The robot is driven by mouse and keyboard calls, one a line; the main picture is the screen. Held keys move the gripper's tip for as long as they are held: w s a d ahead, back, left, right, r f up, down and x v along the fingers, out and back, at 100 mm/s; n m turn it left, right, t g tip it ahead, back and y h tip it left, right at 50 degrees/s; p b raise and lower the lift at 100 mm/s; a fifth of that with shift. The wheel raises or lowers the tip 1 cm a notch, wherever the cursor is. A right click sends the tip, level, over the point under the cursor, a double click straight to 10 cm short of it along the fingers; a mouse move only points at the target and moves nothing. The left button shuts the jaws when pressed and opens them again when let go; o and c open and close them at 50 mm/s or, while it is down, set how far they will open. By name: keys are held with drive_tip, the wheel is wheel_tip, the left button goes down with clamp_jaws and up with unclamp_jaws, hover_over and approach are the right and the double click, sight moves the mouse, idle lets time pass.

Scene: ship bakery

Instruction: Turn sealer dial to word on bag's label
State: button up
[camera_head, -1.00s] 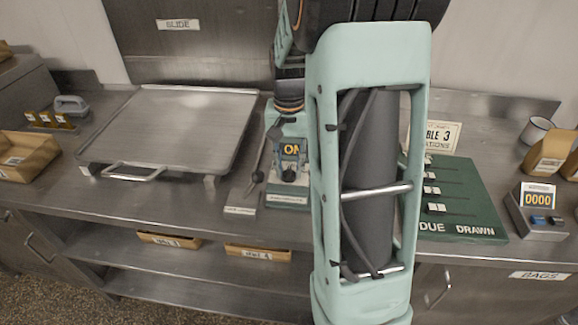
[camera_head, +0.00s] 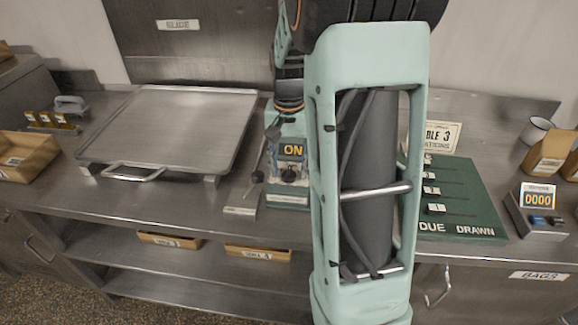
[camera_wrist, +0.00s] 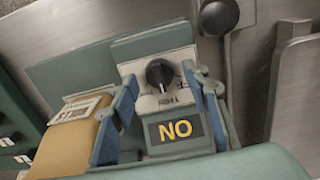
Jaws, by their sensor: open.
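The sealer (camera_head: 289,152) is a pale green and grey unit left of my arm in the head view, with yellow letters ON on a dark display. Its black round dial (camera_wrist: 159,74) sits beside the display in the wrist view, where the letters appear upside down. My gripper (camera_wrist: 161,80) is open, with blue fingers on either side of the dial and nothing between them but the dial area. A tan bag (camera_wrist: 75,140) with a pale label (camera_wrist: 80,108) is beside the sealer in the wrist view; the label's word is unreadable.
A metal tray (camera_head: 175,125) with a front handle covers the counter's left. A green board with white sliders (camera_head: 460,200), a counter box reading 0000 (camera_head: 538,205) and a brown paper bag (camera_head: 550,153) are on the right. A round black knob (camera_wrist: 219,17) is close to the sealer.

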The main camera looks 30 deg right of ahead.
sight(289, 170)
wheel_tip(289, 170, up, 12)
idle(0.6)
